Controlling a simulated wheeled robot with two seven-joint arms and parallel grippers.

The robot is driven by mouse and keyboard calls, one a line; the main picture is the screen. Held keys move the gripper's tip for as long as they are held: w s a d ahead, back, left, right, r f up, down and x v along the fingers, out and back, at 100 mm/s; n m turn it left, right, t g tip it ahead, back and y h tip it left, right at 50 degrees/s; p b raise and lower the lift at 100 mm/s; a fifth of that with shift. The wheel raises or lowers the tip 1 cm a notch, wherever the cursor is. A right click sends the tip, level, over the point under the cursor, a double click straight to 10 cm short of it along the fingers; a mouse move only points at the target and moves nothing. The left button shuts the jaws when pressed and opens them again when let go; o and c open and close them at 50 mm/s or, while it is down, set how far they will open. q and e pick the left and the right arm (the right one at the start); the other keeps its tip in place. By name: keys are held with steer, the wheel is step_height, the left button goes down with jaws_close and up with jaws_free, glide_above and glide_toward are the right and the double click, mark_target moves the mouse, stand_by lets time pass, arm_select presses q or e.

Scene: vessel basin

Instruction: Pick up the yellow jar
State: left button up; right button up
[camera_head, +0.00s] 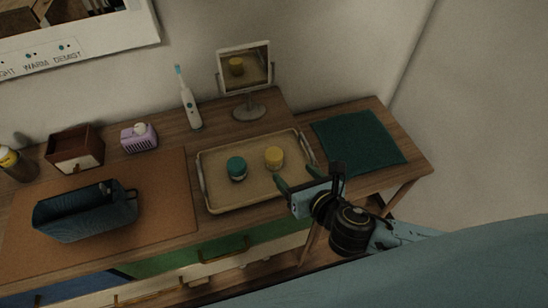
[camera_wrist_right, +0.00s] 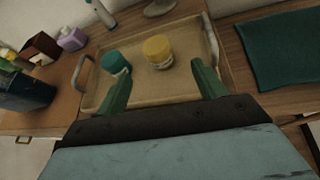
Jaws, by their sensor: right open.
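The yellow jar (camera_head: 274,157) stands upright on the beige tray (camera_head: 215,204), right of a teal jar (camera_head: 237,169). In the right wrist view the yellow jar (camera_wrist_right: 158,51) stands ahead of the fingers, a little above the gap between them, with the teal jar (camera_wrist_right: 114,62) to its left. My right gripper (camera_head: 307,178) is open and empty at the tray's right front side, apart from the yellow jar. Its two green fingers (camera_wrist_right: 163,90) are spread wide in the right wrist view. My left gripper is not in view.
A mirror on a stand (camera_head: 250,114) and an electric toothbrush (camera_head: 188,100) stand behind the tray. A folded green towel (camera_head: 358,143) lies to the right.

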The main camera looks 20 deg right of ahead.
mark_target(279, 161)
steer(key=shift+n, duration=0.8)
steer(key=shift+w+a+f+n, duration=0.15)
steer(key=shift+w+n, duration=0.1)
steer(key=shift+n, duration=0.05)
steer(key=b+x, duration=0.1)
steer(key=x, duration=0.6)
steer(key=shift+w+a, duration=0.15)
steer(key=shift+w, duration=0.05)
steer(key=shift+b+x, duration=0.4)
steer(key=shift+x, duration=2.35)
steer(key=shift+s+f, duration=0.1)
steer(key=shift+c, duration=0.2)
steer(key=c, duration=1.1)
